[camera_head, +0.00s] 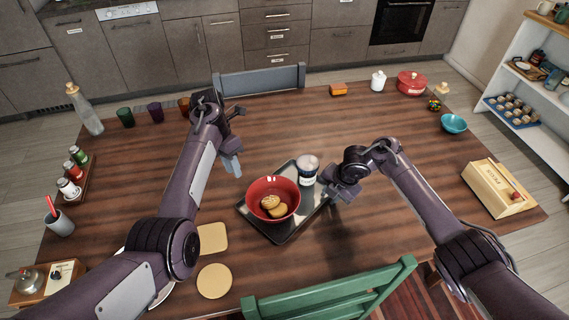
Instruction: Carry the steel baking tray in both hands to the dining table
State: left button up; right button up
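The steel baking tray (282,237) lies on the wooden dining table (390,255), near its middle. A red bowl (287,188) with brown, cookie-like pieces in it and a white and dark jar (307,169) stand on the tray. My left gripper (232,166) is above the table, up and left of the tray and apart from it. My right gripper (343,193) is close to the tray's right edge; I cannot tell if it touches. Neither gripper visibly holds anything, and the finger gaps are unclear.
A green chair (330,292) is at the near edge and a grey chair (260,80) at the far edge. A wooden box (497,188) and blue bowl (453,124) are on the right. Mats (214,281), cups and bottles stand left.

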jog(key=shift+r, duration=0.1)
jog(key=shift+d+r, duration=0.1)
jog(key=shift+r, duration=0.3)
pick_arm(q)
jog(key=shift+w+a+r, duration=0.1)
jog(key=shift+a+r, duration=0.05)
jog(key=shift+r, duration=0.45)
pick_arm(e)
jog(key=v, duration=1.1)
jog(key=shift+s, duration=0.1)
